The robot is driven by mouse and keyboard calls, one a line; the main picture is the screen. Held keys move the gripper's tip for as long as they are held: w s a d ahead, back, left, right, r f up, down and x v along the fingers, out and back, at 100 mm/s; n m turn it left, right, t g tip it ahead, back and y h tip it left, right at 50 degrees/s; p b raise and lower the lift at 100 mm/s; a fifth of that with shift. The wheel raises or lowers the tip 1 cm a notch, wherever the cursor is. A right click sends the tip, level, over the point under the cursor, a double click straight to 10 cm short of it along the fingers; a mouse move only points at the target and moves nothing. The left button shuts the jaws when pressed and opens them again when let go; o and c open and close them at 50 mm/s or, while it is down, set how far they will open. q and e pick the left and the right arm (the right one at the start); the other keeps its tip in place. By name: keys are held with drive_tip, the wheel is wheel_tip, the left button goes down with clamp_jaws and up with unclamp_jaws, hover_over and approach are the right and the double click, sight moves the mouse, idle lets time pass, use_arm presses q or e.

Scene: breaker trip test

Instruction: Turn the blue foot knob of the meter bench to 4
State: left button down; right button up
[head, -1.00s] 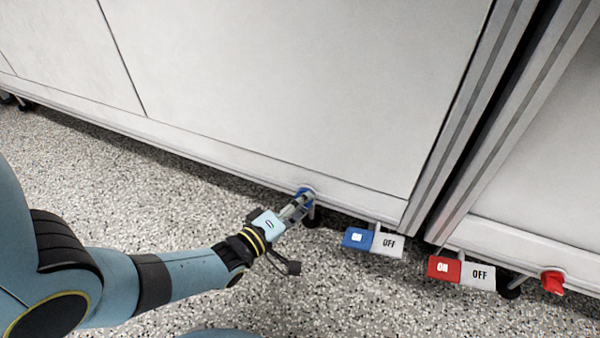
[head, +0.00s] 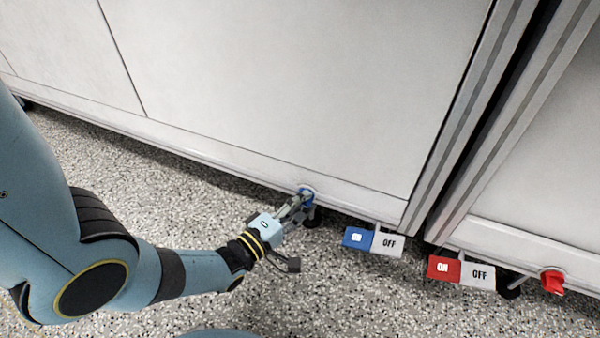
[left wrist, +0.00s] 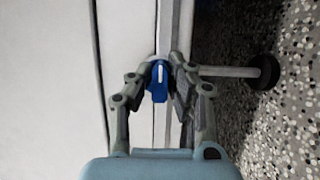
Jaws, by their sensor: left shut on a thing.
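The blue foot knob (head: 308,193) sits on the lower rail of the white meter bench (head: 300,90), partly hidden by my fingers in the head view. In the left wrist view the blue knob (left wrist: 159,82) shows between my fingertips, with a white pointer line on it. My left gripper (head: 300,203) is shut on the knob; its two fingers (left wrist: 164,72) lie on either side of it. No numbers around the knob can be read. My right gripper is not in view.
A blue and white pedal (head: 372,241) marked OFF sits right of the knob. A red and white pedal (head: 461,272) marked ON and OFF and a red knob (head: 552,282) are farther right. A caster or foot (left wrist: 264,72) stands beside the knob. The speckled floor is clear in front.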

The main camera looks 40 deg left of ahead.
use_arm(q)
drive_tip(key=shift+n, duration=0.3)
drive_tip(key=shift+n+t, duration=0.4)
drive_tip(key=shift+n, duration=0.6)
drive_tip(key=c, duration=1.2)
unclamp_jaws()
drive_tip(key=s, duration=0.4)
drive_tip(key=s+a, duration=0.1)
drive_tip(key=s, duration=0.3)
drive_tip(key=s+f, duration=0.1)
drive_tip(key=s, duration=0.3)
drive_tip(key=shift+a, duration=0.15)
